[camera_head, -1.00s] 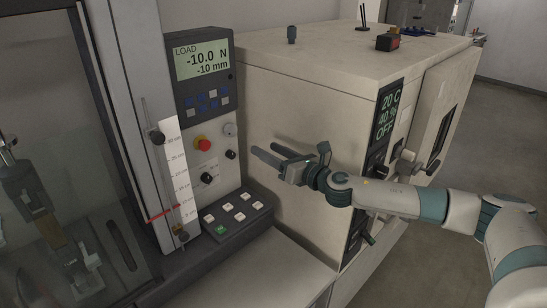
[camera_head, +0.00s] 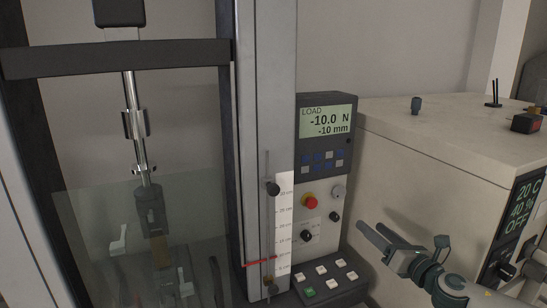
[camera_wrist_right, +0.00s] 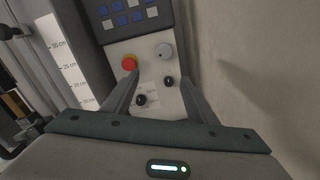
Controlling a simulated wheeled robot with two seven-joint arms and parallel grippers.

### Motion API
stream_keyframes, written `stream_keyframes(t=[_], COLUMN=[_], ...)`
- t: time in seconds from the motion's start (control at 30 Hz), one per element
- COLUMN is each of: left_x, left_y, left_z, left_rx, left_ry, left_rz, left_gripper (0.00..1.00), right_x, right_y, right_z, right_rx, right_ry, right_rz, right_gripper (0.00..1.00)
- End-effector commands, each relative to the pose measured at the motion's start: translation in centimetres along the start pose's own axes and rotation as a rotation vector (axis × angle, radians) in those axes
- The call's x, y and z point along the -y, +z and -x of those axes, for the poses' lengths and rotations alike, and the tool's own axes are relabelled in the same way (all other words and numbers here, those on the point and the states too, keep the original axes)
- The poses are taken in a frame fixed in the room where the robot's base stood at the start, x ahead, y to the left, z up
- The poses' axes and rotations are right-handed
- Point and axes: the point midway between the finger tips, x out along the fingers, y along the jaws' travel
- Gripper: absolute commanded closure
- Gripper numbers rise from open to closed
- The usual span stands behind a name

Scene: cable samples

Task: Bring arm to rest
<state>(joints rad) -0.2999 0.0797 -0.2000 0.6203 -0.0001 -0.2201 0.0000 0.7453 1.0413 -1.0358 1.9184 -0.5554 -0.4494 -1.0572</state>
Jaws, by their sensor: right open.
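My right gripper (camera_head: 381,239) is open and empty in the head view. It hangs in the air in front of the beige chamber, to the right of the machine's control panel (camera_head: 318,230). The right wrist view shows its two fingers (camera_wrist_right: 160,95) apart, with the panel's red button (camera_wrist_right: 129,63) and black knobs (camera_wrist_right: 141,100) beyond them. The rest of the right arm (camera_head: 447,285) runs out at the lower right. My left gripper is not in either view.
The testing machine's column (camera_head: 265,90) and clear guard (camera_head: 85,215) stand at the left. Its display (camera_head: 327,121) reads -10.0 N and -10 mm. A beige chamber (camera_head: 430,160) stands at the right, with a red-and-black box (camera_head: 525,123) on top. A keypad (camera_head: 328,284) juts out below the panel.

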Motion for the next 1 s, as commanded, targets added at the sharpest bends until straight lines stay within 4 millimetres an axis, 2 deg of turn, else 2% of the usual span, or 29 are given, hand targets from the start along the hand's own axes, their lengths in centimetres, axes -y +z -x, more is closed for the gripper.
stream_keyframes(t=[0.23, 0.47, 0.67, 0.77, 0.87, 1.0], left_x=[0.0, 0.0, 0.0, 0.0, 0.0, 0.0], left_y=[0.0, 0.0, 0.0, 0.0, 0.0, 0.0], left_z=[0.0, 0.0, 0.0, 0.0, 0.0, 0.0], left_rx=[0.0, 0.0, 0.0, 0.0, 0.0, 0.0], left_ry=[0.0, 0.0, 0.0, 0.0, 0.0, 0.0], left_rz=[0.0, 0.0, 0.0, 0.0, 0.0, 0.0], left_gripper=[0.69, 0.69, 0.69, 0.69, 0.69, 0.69], right_x=[-3.2, -5.0, -5.4, -5.5, -5.5, -5.7], right_y=[-6.5, -13.5, -19.5, -22.5, -25.5, -29.5], right_z=[1.0, 4.3, 8.9, 11.8, 15.2, 20.7], right_rx=[-0.003, 0.004, 0.028, 0.049, 0.081, 0.147], right_ry=[-0.07, -0.23, -0.429, -0.55, -0.684, -0.892], right_rz=[-0.395, -0.869, -1.265, -1.454, -1.631, -1.862], right_gripper=[0.47, 0.47, 0.47, 0.47, 0.47, 0.47])
